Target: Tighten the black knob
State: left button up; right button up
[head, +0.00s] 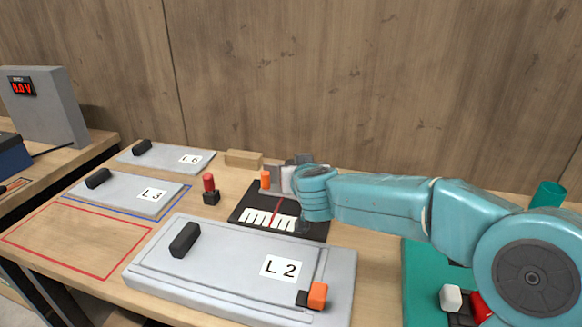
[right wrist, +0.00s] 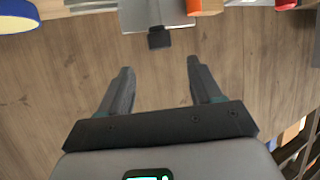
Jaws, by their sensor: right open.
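My right arm comes in from the right in the head view. Its wrist hangs over the far part of a dark plate (head: 240,214) with a white scale and red needle, and hides part of it. In the right wrist view my right gripper (right wrist: 158,72) is open and empty. A small black block, which looks like the black knob (right wrist: 159,38), sits at the edge of a grey plate (right wrist: 150,14). It lies beyond the fingertips, roughly between their lines, untouched. I cannot pick out this knob in the head view. My left gripper is not in view.
Grey panel L2 (head: 215,258) with a black handle lies in front, panels L3 (head: 118,192) and L6 (head: 165,157) to the left. A red-topped black post (head: 210,190) and an orange piece (head: 265,179) stand near the dark plate. A wooden wall is behind.

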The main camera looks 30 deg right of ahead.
aim_at(291, 162)
jog(key=b+x, duration=0.1)
jog(key=x, duration=0.8)
jog(key=shift+w+d+f, duration=0.1)
jog(key=shift+w+d, duration=0.05)
jog(key=shift+w, duration=0.15)
jog(key=c, duration=1)
